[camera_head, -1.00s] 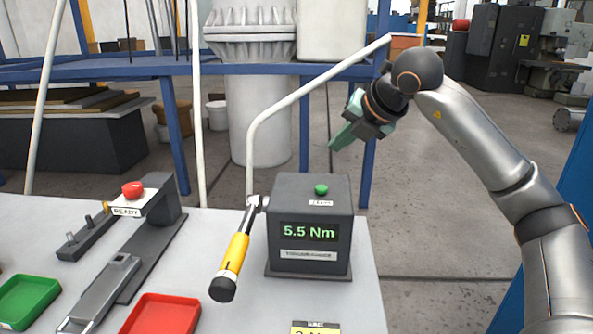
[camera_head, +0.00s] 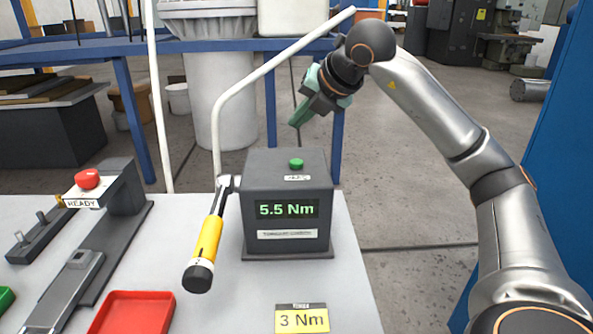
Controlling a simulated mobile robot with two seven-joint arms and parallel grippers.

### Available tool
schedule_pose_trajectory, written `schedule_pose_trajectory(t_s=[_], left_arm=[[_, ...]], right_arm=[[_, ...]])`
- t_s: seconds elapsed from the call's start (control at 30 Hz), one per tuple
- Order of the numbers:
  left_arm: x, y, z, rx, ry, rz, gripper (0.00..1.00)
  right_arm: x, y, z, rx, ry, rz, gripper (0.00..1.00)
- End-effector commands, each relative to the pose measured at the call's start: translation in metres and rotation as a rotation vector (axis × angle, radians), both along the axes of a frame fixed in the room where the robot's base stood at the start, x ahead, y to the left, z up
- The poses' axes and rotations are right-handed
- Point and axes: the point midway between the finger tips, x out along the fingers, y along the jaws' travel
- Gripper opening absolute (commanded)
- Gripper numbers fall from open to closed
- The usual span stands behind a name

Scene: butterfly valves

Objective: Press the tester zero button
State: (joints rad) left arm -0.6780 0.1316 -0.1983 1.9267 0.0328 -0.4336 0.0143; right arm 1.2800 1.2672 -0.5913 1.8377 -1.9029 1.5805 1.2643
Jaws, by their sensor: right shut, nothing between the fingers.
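The torque tester (camera_head: 287,218) is a dark grey box on the light table, with a display reading "5.5 Nm". Its green zero button (camera_head: 296,163) sits on top, with a small white label in front of it. My right gripper (camera_head: 299,119) is shut and empty, above and behind the tester in the picture, its green fingers pointing down and left. It is apart from the button. A torque wrench (camera_head: 207,243) with a yellow and black handle is at the tester's left side. My left gripper is not in view.
A red button (camera_head: 87,179) tops a dark fixture marked "READY" at the left. A red tray (camera_head: 133,313) and a yellow "3 Nm" card (camera_head: 302,320) lie at the front. A pale bent pipe (camera_head: 262,73) rises behind the tester.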

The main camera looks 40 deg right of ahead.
Motion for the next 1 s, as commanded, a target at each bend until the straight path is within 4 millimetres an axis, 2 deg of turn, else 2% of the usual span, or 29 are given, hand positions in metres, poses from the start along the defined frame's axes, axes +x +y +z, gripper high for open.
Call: schedule_pose_trajectory(t_s=[0.03, 0.1, 0.23, 0.4, 1.0], left_arm=[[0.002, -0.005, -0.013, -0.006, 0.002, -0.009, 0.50], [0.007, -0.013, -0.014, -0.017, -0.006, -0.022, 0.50], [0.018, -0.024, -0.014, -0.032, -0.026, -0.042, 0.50], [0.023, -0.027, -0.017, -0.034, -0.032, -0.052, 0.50], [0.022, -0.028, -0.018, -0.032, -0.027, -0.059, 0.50]], right_arm=[[0.000, 0.000, -0.016, -0.001, -0.001, -0.001, 0.00], [0.000, 0.000, -0.026, 0.000, -0.001, 0.000, 0.00], [0.000, 0.000, -0.041, 0.000, -0.001, 0.000, 0.00], [0.000, 0.000, -0.054, 0.000, -0.001, 0.000, 0.00], [0.000, 0.000, -0.058, 0.000, -0.001, 0.000, 0.00]])
